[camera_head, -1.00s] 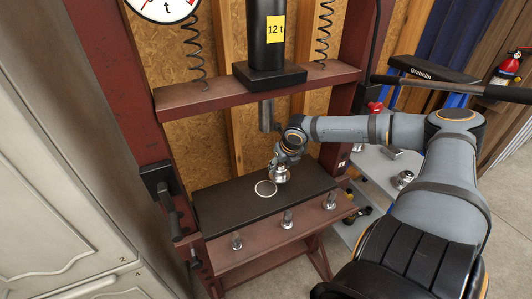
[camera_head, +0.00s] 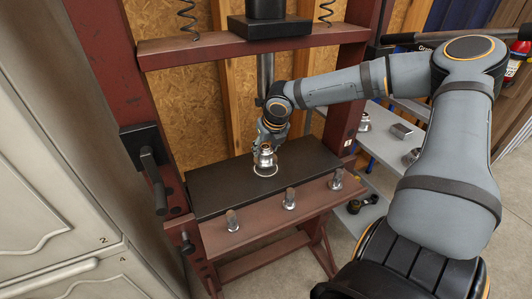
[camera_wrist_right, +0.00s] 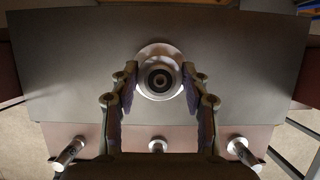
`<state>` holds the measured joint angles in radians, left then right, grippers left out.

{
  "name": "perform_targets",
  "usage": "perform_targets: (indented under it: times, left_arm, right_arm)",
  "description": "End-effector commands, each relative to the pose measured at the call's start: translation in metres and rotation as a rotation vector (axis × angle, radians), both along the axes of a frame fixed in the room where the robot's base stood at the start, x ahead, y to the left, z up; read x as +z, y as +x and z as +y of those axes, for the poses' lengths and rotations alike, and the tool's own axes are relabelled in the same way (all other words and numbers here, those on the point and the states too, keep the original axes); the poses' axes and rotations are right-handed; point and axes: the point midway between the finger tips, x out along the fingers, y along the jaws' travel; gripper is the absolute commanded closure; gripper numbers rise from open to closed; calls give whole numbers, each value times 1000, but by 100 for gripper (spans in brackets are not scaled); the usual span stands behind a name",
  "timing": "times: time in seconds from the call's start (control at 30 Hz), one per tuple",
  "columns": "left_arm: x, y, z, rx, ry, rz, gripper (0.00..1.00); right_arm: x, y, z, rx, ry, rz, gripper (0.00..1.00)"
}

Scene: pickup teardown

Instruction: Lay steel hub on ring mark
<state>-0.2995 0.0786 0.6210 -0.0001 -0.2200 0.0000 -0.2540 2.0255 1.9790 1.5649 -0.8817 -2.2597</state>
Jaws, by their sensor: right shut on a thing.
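The steel hub (camera_head: 265,158) is a shiny stepped round part. My right gripper (camera_head: 267,147) is shut on it from above, over the black press plate (camera_head: 213,188). The white ring mark (camera_head: 264,173) shows around and below the hub's lower edge in the head view. In the right wrist view the hub (camera_wrist_right: 160,79) sits between the two fingertips of my right gripper (camera_wrist_right: 160,82), with its bore facing the camera. The hub hides most of the ring mark there. I cannot tell whether the hub touches the plate. My left gripper is not in view.
Several steel pins (camera_head: 289,199) stand along the red press beam in front of the plate. The press ram (camera_head: 265,75) hangs behind my right wrist. A grey shelf (camera_head: 385,145) with metal parts stands at the right. The plate's left part is clear.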

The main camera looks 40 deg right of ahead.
Motion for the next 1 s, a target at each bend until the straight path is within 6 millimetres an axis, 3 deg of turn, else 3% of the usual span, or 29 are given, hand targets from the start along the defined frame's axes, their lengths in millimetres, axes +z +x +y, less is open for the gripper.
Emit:
perform_targets:
  times: [0.2, 0.5, 0.53, 0.6, 0.7, 1.0]
  left_arm:
    - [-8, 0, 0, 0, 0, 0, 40]
    - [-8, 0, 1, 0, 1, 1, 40]
    - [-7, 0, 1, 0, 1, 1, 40]
    - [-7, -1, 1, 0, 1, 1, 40]
    - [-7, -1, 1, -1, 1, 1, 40]
    - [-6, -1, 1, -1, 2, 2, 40]
  right_arm:
    - [-30, 0, 0, 1, 0, 1, 100]
    - [-32, 0, 0, 1, -1, -1, 100]
    - [-32, -1, 0, 1, 1, 1, 50]
    - [-32, -1, 0, 1, 1, 1, 40]
    - [-32, -1, 0, 1, 1, 1, 31]
    - [-29, 0, 0, 1, 1, 1, 31]
